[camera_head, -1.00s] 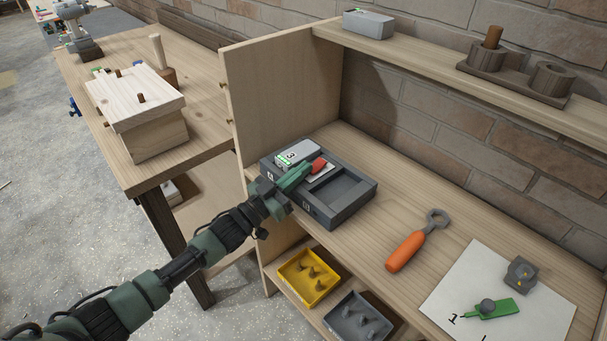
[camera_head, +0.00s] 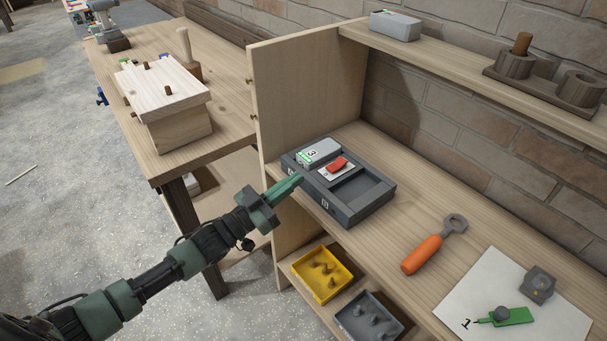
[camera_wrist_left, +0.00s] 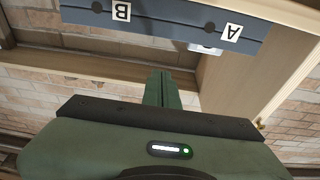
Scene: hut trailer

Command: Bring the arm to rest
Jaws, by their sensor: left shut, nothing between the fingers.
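My left gripper (camera_head: 290,184) is shut and empty. Its green fingers point at the front left side of the dark grey tray (camera_head: 350,213), just off it in the head view. In the left wrist view the shut fingers (camera_wrist_left: 163,88) show below the tray's front wall (camera_wrist_left: 170,22), which bears labels A and B and looks upside down. In the tray's left compartment lie a grey box (camera_head: 320,152) marked 3 and a red piece (camera_head: 338,164) on a white card. The right compartment is empty. My right gripper is not in view.
An orange-handled wrench (camera_head: 428,252) lies on the bench, left of a white sheet (camera_head: 470,288) with a green tool (camera_head: 508,316). A yellow bin (camera_head: 322,290) and a grey bin (camera_head: 345,325) sit on the lower shelf. A wooden side panel (camera_head: 300,100) stands behind the tray.

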